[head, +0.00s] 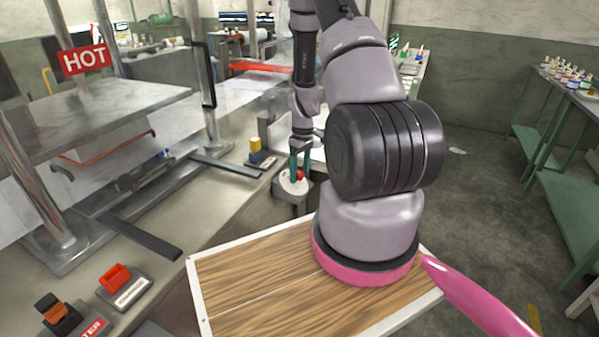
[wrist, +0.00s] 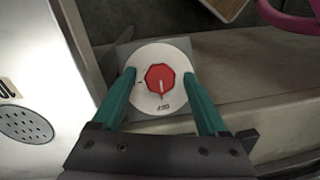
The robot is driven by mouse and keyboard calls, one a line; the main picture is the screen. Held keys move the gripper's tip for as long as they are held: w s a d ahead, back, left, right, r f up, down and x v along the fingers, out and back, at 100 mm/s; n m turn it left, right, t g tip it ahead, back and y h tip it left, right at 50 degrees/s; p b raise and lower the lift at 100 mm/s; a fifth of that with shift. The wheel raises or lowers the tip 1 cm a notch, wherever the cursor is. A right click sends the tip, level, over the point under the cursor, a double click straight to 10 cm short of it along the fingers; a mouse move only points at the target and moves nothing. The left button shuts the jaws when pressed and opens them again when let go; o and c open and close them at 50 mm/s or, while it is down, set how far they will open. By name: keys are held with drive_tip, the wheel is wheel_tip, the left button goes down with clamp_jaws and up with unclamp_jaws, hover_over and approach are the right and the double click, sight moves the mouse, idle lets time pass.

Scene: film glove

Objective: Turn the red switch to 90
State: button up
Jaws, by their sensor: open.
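The red switch (wrist: 160,79) is an octagonal knob with a white pointer line, on a round white dial (wrist: 148,98) with small dark marks. In the wrist view the pointer line runs down the knob toward my gripper's side. The red switch (head: 300,175) also shows small in the head view, partly hidden by my fingers. My gripper (wrist: 165,88) is open, with its green fingers on the left and right of the knob, over the dial. A gap shows between each finger and the knob. Whether the fingertips touch the dial, I cannot tell.
The dial sits on a grey box beside the counter (head: 225,215). A yellow and blue switch (head: 257,150) stands just left of it. An orange-red switch (head: 116,278) and an orange-black one (head: 55,310) are nearer. A metal press with a HOT sign (head: 84,60) stands left.

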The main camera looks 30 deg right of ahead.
drive_tip(key=shift+c, duration=0.3)
clamp_jaws()
drive_tip(key=shift+m, duration=0.3)
drive_tip(key=m+y, duration=0.2)
drive_tip(key=m, duration=0.1)
drive_tip(key=shift+w+d+g, duration=0.1)
drive_tip(key=shift+d+g, duration=0.1)
drive_tip(key=shift+g, duration=0.1)
drive_tip(key=m+y, duration=0.2)
drive_tip(key=m, duration=0.2)
drive_tip(key=shift+d+f, duration=0.1)
drive_tip(key=m+t+y, duration=0.1)
drive_tip(key=m+y, duration=0.1)
drive_tip(key=m, duration=0.2)
drive_tip(key=shift+d+f+m, duration=0.1)
drive_tip(key=shift+m, duration=0.2)
drive_tip(key=shift+s+m+t+y, duration=0.1)
drive_tip(key=shift+m+t+y, duration=0.35)
drive_tip(key=shift+m, duration=0.7)
drive_tip(key=shift+s+m+t+y, duration=0.1)
drive_tip(key=shift+m+t+y, duration=0.35)
drive_tip(key=shift+m, duration=0.7)
drive_tip(key=shift+d, duration=0.1)
